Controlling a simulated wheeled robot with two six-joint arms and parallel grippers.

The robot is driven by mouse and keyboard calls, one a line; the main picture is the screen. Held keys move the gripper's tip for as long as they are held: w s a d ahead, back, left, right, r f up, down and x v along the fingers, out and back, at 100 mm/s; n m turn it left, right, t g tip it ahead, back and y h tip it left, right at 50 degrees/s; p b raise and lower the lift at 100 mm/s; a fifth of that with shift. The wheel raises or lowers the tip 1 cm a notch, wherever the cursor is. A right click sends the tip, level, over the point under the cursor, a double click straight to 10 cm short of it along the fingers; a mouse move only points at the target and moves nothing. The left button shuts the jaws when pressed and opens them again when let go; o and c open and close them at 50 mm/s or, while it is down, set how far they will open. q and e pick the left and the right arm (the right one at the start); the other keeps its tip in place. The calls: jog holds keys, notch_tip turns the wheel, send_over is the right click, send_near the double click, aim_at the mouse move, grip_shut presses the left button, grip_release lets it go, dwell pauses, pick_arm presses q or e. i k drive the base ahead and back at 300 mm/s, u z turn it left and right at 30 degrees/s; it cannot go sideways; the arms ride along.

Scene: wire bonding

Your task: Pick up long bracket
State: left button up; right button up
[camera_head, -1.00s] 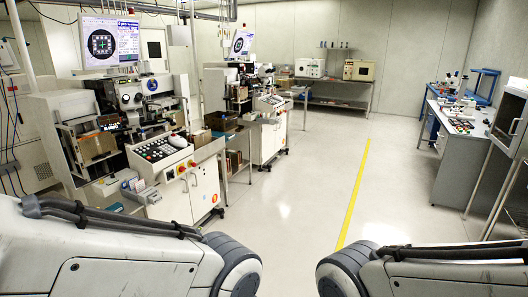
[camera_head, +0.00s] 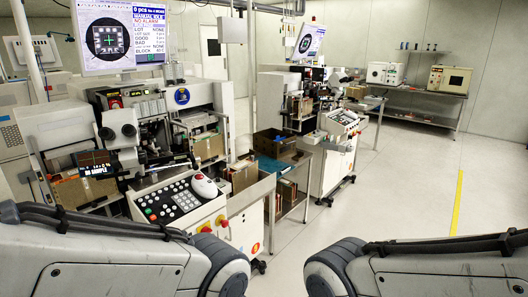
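I cannot make out a long bracket in this view. A wire bonding machine (camera_head: 180,200) with a screen (camera_head: 118,36) above it stands at the left, close to me. Brown boxes or magazines (camera_head: 208,147) sit in its front openings. Both of my arms show at the bottom of the view, the left one in the lower left corner and the right one in the lower right. Neither gripper is in view.
A side table (camera_head: 262,187) with boxes and a teal item on it stands right of the near machine. A second bonding machine (camera_head: 335,125) stands behind it. A shelf (camera_head: 420,93) with equipment is along the back wall. The floor (camera_head: 400,190) at right is clear, with a yellow line (camera_head: 457,200).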

aim_at(252, 153)
jog(key=u, duration=0.15)
jog(key=i, duration=2.1)
jog(key=z, duration=0.65)
jog(key=k, duration=1.05)
jog(key=z, duration=1.15)
jog(key=i, duration=1.9)
jog(key=u, duration=0.5)
jog(key=i, duration=1.65)
jog(key=u, duration=1.2)
jog(key=i, duration=0.8)
jog(key=u, duration=1.6)
jog(key=i, duration=0.6)
jog(key=u, duration=0.45)
